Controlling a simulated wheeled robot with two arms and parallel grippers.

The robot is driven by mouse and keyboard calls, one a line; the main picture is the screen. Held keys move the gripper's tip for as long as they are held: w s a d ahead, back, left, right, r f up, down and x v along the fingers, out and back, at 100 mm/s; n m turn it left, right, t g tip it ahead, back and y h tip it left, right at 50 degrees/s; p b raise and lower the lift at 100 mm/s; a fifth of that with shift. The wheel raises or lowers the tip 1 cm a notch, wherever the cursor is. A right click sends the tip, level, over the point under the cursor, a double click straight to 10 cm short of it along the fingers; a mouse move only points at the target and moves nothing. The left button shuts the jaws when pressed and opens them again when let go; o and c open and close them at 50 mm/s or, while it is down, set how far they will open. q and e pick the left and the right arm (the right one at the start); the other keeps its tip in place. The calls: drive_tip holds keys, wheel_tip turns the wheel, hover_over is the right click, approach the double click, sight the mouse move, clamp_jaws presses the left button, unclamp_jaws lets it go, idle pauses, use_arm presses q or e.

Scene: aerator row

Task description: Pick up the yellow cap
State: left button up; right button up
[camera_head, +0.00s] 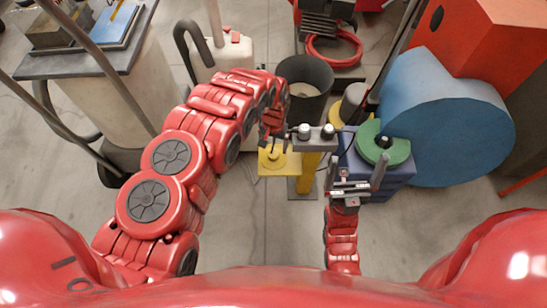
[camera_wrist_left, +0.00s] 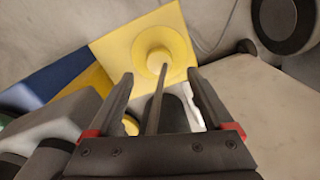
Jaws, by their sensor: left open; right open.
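A yellow square plate with a raised round middle (camera_head: 266,166) lies below and beyond my left gripper (camera_head: 273,143) in the head view. A small yellow round piece (camera_wrist_left: 131,125), perhaps the yellow cap, shows between my left gripper's fingers (camera_wrist_left: 160,78), partly hidden. I cannot tell how far it is from them. My left gripper is open, pointing down beside the left end of a grey bar (camera_head: 315,143) on a yellow post (camera_head: 308,172). My right gripper (camera_head: 356,178) is open and empty, right of the post.
Two pale knobs stand on the grey bar, one of them the right knob (camera_head: 328,131). A large blue drum (camera_head: 450,125) stands at right. A dark bin (camera_head: 306,72) is behind. The front floor is clear.

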sight(274, 153)
use_arm(q)
wheel_tip(274, 153, down, 4)
drive_tip(key=shift+f+b, duration=0.15)
drive_tip(key=shift+b, duration=0.4)
clamp_jaws()
drive_tip(key=shift+r, duration=0.2)
